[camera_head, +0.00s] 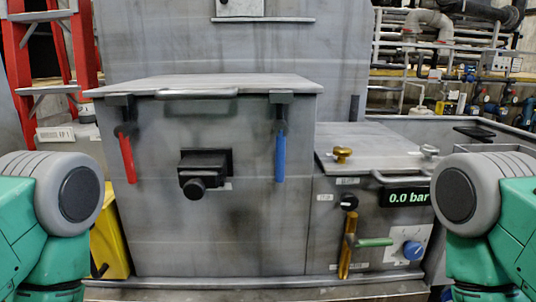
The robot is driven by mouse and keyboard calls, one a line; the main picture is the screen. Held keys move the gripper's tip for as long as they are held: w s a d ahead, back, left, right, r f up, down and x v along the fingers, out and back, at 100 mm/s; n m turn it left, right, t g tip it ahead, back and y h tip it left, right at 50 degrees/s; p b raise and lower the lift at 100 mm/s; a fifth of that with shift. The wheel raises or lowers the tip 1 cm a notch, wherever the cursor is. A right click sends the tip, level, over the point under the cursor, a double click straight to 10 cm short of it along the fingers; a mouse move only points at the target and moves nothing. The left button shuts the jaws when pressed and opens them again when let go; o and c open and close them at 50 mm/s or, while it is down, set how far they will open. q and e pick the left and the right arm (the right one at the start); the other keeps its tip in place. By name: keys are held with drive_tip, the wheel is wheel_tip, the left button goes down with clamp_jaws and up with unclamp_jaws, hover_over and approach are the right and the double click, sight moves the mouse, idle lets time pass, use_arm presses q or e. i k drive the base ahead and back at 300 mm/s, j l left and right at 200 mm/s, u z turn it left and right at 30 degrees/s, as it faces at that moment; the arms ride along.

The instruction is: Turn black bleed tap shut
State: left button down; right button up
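A small round black knob (349,202), which looks like the black bleed tap, sits on the front of the lower right cabinet. A small pale label is to its left. It is just above a brass pipe (345,260) and left of the pressure display (405,197), which reads 0.0 bar. Whether the tap is open or shut cannot be told. Only my arm links show at the left and right edges. Both grippers are out of view, and nothing of mine touches the knob.
A green-handled lever (374,242) sticks out below the knob. A blue dial (413,250) is to its right, and a brass knob (342,154) is on the lid above. Red (127,157) and blue (280,152) handles flank a black fitting (204,172) on the larger cabinet.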

sight(348, 202)
drive_tip(key=l+z, duration=0.45)
drive_tip(key=l, duration=0.35)
drive_tip(key=k+j+u, duration=0.25)
drive_tip(key=k, duration=0.25)
drive_tip(key=k+j+u, duration=0.25)
drive_tip(key=k+j, duration=0.15)
drive_tip(key=k, duration=0.1)
